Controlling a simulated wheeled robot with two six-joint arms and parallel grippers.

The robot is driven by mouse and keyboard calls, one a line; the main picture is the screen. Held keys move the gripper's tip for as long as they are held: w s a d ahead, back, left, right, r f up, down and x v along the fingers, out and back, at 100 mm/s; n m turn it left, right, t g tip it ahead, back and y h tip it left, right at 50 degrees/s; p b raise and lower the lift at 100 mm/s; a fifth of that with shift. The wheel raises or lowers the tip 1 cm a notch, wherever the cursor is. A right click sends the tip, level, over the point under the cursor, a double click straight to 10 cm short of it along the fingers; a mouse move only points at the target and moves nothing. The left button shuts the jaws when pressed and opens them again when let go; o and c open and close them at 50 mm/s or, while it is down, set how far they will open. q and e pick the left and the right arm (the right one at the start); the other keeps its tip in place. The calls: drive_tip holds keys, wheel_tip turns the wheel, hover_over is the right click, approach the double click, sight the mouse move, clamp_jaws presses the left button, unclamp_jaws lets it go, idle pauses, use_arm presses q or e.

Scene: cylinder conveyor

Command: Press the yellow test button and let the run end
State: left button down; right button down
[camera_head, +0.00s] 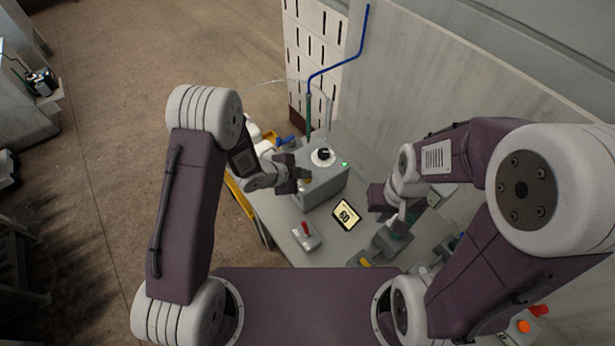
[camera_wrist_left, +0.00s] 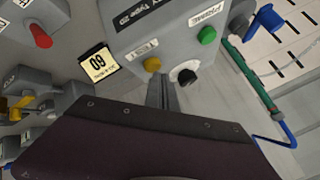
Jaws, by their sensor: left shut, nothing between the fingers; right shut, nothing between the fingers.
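The yellow test button (camera_wrist_left: 152,64) is on the face of a grey control box (camera_wrist_left: 165,35), beside a white label. The same box (camera_head: 328,188) stands on the bench in the head view, with a black knob on top and a lit green lamp. My left gripper (camera_head: 303,177) is shut and empty at the box's near left side. In the left wrist view its fingertips (camera_wrist_left: 161,80) are right by the yellow button; I cannot tell whether they touch it. My right gripper (camera_head: 394,219) is shut and empty over the bench's right part.
A card reading 60 (camera_head: 346,215) and a red-handled switch (camera_head: 305,235) sit on the bench near the box. A green button (camera_wrist_left: 208,35) and a black knob (camera_wrist_left: 187,76) are near the yellow one. A blue pipe (camera_head: 340,66) rises behind.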

use_arm(q)
drive_tip(key=shift+r, duration=0.5)
wheel_tip(320, 180, up, 5)
drive_tip(key=p, duration=0.4)
drive_tip(key=shift+r, duration=0.1)
idle(0.6)
